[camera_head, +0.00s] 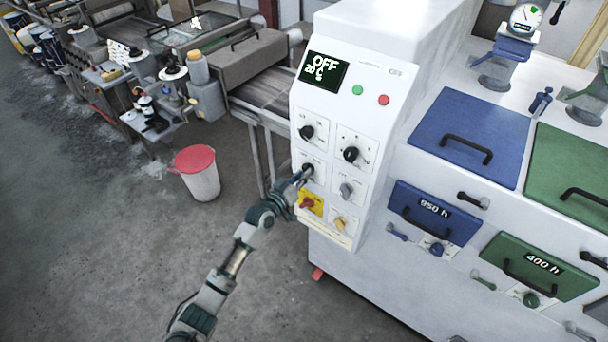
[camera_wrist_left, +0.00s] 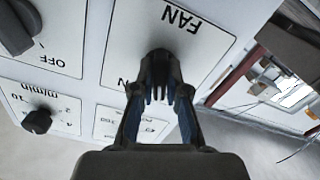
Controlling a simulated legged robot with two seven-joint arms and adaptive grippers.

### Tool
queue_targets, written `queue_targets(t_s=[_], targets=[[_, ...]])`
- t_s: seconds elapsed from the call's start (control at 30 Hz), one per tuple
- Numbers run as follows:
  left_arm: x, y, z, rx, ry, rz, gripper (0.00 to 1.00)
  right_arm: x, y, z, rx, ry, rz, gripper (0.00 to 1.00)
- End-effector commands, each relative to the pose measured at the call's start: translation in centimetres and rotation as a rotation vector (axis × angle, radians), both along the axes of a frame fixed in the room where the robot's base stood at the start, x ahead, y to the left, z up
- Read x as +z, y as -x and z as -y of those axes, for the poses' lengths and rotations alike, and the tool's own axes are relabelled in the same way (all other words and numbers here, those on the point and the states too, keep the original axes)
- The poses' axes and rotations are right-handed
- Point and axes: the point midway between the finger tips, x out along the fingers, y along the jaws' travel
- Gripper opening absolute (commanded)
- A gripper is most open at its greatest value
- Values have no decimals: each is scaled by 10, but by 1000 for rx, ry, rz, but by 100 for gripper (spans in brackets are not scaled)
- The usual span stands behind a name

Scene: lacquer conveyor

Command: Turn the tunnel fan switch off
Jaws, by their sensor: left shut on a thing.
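The fan switch is a black rotary knob (camera_wrist_left: 160,54) on a white plate labelled FAN, which appears upside down in the left wrist view. My left gripper (camera_wrist_left: 160,88) is shut on this knob, and its fingers cover much of it. In the head view, my left gripper (camera_head: 303,176) is at the left column of the white control panel (camera_head: 368,88), at the fan switch (camera_head: 308,169). The knob's pointing direction is hidden by the fingers. My right gripper is not in view.
Black knobs (camera_head: 306,132) (camera_head: 351,154), a grey switch (camera_head: 346,190), a red knob on a yellow plate (camera_head: 309,204) and a yellow knob (camera_head: 340,224) surround the fan switch closely. The display (camera_head: 325,70) reads OFF, 20 C. A red-lidded bin (camera_head: 203,182) stands left.

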Motion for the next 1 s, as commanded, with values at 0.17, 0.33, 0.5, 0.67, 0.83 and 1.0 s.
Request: queue_targets(t_s=[0.17, 0.33, 0.5, 0.67, 0.83, 1.0], targets=[[-1, 0, 0, 1, 76, -57, 0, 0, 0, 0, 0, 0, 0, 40], [-1, 0, -1, 2, 119, -88, 0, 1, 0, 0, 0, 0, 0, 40], [-1, -1, -1, 2, 139, -103, 0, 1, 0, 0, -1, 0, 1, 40], [-1, -1, -1, 2, 144, -107, 0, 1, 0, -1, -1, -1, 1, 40], [-1, -1, -1, 2, 144, -107, 0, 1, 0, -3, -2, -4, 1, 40], [-1, -1, -1, 2, 144, -106, 39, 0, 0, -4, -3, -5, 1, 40]])
